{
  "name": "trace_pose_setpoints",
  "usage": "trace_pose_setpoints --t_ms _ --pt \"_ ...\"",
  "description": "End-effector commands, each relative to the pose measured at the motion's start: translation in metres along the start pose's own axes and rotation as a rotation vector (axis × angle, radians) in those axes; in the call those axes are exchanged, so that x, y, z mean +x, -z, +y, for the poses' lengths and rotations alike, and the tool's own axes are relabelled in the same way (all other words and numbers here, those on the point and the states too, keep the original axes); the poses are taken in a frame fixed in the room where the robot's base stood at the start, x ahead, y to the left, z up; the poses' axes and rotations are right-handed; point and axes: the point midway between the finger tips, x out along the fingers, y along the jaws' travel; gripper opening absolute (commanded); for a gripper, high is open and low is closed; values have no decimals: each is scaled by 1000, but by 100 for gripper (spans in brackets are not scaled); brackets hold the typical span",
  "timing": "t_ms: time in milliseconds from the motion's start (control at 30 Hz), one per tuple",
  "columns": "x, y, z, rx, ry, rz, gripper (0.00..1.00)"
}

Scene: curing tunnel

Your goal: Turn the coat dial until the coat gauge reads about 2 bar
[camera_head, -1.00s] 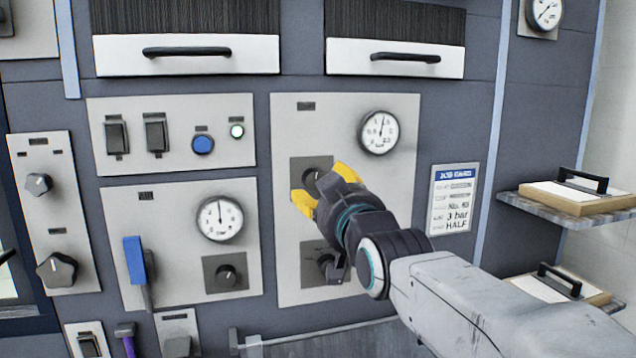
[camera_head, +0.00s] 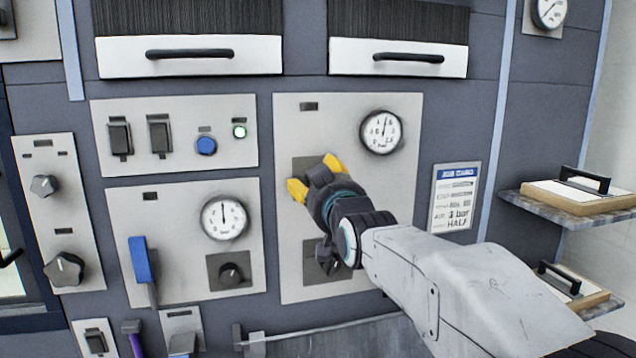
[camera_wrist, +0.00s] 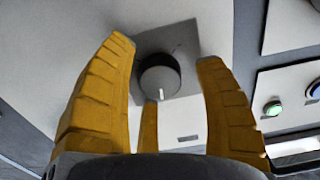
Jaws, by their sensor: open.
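A grey panel (camera_head: 400,210) carries a round white gauge (camera_head: 381,132) at its upper right. Its needle points nearly straight up, leaning slightly right; the numbers are too small to read. My gripper (camera_head: 314,176) is open in front of the panel's upper dial, which it hides in the head view. In the wrist view the round grey dial (camera_wrist: 160,75) sits on a dark square plate between my open yellow fingers (camera_wrist: 165,50). Its white mark points down in that picture. The fingers appear apart from the dial. The panel's label is too small to read.
A lower dial (camera_head: 322,260) on the same panel is partly behind my arm. The left panel has another gauge (camera_head: 225,219), a dial (camera_head: 230,274) and a blue lever (camera_head: 139,260). A job card (camera_head: 455,197) hangs to the right, beside shelves (camera_head: 560,207).

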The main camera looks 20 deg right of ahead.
Motion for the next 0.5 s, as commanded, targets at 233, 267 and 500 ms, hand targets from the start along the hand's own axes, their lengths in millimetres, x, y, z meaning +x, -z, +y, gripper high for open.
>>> trace_pose_setpoints --t_ms 233,267,500 --pt "0 0 0 0 0 0 51" --pt "0 0 0 0 0 0 48" --pt "0 0 0 0 0 -1 27"
